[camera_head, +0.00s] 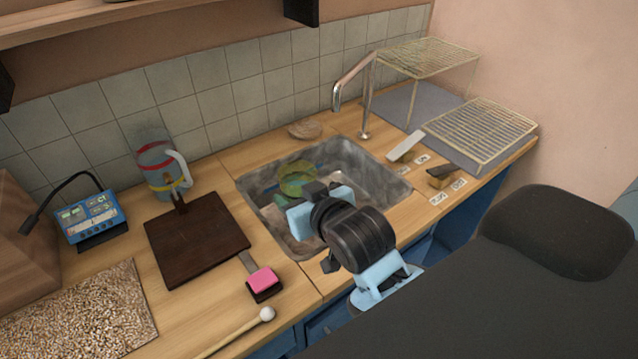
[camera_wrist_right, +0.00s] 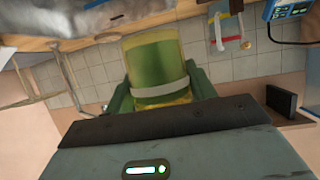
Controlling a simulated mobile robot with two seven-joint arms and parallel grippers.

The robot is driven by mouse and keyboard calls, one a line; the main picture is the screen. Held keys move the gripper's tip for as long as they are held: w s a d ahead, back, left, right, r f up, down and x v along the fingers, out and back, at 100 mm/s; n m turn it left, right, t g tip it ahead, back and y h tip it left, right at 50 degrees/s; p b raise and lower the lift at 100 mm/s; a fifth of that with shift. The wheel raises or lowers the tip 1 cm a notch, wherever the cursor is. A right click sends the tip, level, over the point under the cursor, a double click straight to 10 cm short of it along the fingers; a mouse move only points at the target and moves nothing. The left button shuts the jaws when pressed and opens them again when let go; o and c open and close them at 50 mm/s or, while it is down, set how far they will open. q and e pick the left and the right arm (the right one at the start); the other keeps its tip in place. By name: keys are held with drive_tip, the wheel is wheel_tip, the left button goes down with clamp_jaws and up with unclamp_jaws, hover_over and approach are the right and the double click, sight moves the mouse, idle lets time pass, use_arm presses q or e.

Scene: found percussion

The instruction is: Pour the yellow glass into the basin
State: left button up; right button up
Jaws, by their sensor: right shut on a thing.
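The yellow glass (camera_head: 297,179) is see-through yellow-green and shows over the grey basin (camera_head: 388,184) in the head view. My right gripper (camera_head: 308,194) is shut on it. In the right wrist view the yellow glass (camera_wrist_right: 155,60) sits between the two fingers of my right gripper (camera_wrist_right: 160,92), with a pale band across it. The basin (camera_wrist_right: 38,24) shows at the upper left there, the picture being rolled over. How far the glass is tilted, and whether anything flows from it, I cannot tell. My left gripper is not in view.
A tap (camera_head: 365,100) stands behind the basin. A wire rack (camera_head: 492,130) is at the right. Left of the basin are a banded jug (camera_head: 155,165), a dark board (camera_head: 198,238), a pink-topped block (camera_head: 262,281) and a mallet (camera_head: 240,331). A brown brush (camera_head: 440,177) lies right.

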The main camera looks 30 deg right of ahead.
drive_tip(key=shift+w, duration=0.1)
